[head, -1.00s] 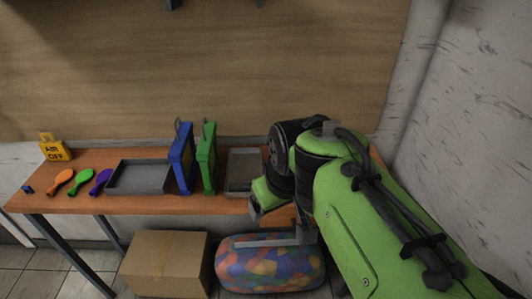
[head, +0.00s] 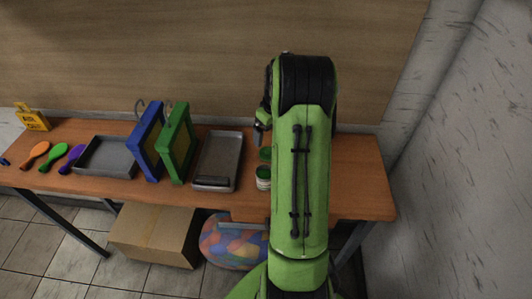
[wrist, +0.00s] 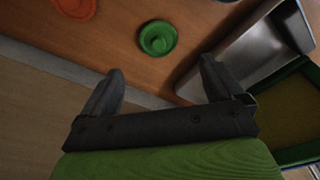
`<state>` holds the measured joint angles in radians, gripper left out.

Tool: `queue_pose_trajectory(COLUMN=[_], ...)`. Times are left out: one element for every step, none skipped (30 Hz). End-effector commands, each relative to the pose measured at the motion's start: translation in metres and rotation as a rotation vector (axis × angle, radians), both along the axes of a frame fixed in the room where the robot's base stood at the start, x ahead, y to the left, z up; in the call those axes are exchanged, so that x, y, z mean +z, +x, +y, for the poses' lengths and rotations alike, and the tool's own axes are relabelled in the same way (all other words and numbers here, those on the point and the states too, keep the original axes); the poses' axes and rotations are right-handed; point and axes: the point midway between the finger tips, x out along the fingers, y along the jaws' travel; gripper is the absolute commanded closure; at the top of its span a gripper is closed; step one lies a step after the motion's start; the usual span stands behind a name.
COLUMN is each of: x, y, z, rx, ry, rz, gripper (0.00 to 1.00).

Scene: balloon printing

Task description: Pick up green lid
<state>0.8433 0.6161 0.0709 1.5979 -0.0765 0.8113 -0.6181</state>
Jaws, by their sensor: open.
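The green lid (wrist: 158,38) is a small round disc with a raised centre. It lies flat on the wooden table in the wrist view, beyond my fingertips and roughly centred between them. In the head view, a green patch (head: 265,154) beside my arm looks like this lid, partly hidden by the arm. My gripper (wrist: 160,70) is open and empty, with its two dark fingers apart and not touching the lid. In the head view my gripper (head: 261,126) shows only in part, above the table, behind my arm.
A grey tray (head: 218,160) lies left of the lid, with green (head: 175,142) and blue (head: 146,141) frames further left. A can with green content (head: 263,184) stands near the lid. An orange round thing (wrist: 74,7) shows in the wrist view. The table's right end (head: 362,175) is clear.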

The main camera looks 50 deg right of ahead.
Motion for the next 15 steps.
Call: queue_pose_trajectory(x=[-0.014, -0.02, -0.026, -0.029, -0.032, -0.035, -0.039, -0.044, -0.051, -0.058, -0.064, -0.071, -0.076, -0.08, -0.084], y=[0.001, 0.003, 0.004, 0.004, 0.005, 0.005, 0.006, 0.006, 0.006, 0.007, 0.007, 0.008, 0.009, 0.01, 0.011], z=[0.001, 0.0, 0.0, 0.0, 0.0, 0.0, 0.0, 0.0, 0.0, 0.0, 0.0, -0.001, -0.001, -0.001, -0.001], rx=[0.0, 0.0, 0.001, 0.001, 0.001, 0.001, 0.001, 0.001, 0.001, 0.001, 0.0, 0.0, 0.0, 0.0, 0.0], ry=[0.003, 0.002, 0.002, 0.002, 0.001, 0.001, 0.001, 0.001, 0.002, 0.003, 0.003, 0.003, 0.002, 0.002, 0.001], rz=[0.003, 0.001, 0.001, 0.001, 0.0, 0.0, 0.001, 0.001, 0.002, 0.002, 0.002, 0.002, 0.001, 0.001, 0.001], gripper=[0.06, 0.06, 0.06, 0.06, 0.06, 0.06, 0.06, 0.06, 0.06, 0.06, 0.06, 0.06, 0.06, 0.06, 0.06])
